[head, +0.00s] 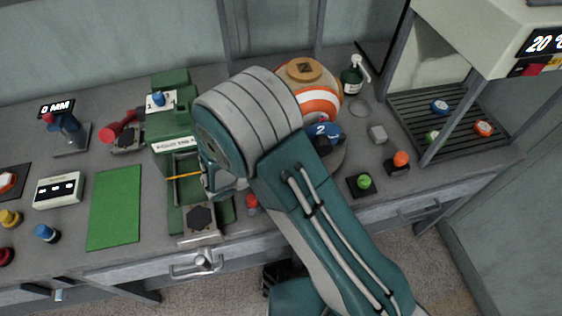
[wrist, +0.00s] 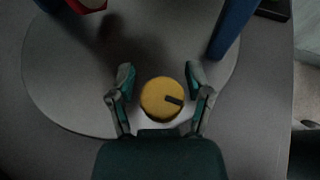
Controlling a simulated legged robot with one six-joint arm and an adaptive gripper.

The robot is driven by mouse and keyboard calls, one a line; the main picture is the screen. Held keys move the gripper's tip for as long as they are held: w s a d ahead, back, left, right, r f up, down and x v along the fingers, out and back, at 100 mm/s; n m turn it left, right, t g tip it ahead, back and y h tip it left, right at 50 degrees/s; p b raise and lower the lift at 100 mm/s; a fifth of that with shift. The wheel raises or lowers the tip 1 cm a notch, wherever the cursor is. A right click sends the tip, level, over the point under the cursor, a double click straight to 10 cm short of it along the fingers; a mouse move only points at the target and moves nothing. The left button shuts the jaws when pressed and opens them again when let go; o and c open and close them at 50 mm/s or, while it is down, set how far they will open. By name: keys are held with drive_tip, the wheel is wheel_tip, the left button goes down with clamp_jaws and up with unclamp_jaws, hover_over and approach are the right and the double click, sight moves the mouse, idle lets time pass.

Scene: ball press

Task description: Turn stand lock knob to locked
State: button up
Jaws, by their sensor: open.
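The yellow round knob (wrist: 155,98) shows in the wrist view, with a dark mark pointing right. It sits at the near edge of a grey round plate (wrist: 60,75), with a pale part under it. My gripper (wrist: 158,72) is open, with one finger on each side of the knob. In the head view my arm hides the knob and most of the gripper. A round grey base (head: 337,160) with a blue piece marked 2 (head: 324,131) shows partly behind my arm.
In the wrist view, a blue post (wrist: 232,28) stands at upper right and a red part (wrist: 88,4) at upper left. In the head view, a green press (head: 172,125), a spray bottle (head: 352,78) and green (head: 364,182) and orange (head: 400,159) buttons stand around my arm.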

clamp_jaws()
drive_tip(key=shift+m+g+h, duration=0.4)
drive_tip(key=shift+m+g, duration=0.4)
unclamp_jaws()
drive_tip(key=v, duration=1.2)
drive_tip(key=shift+a, duration=0.1)
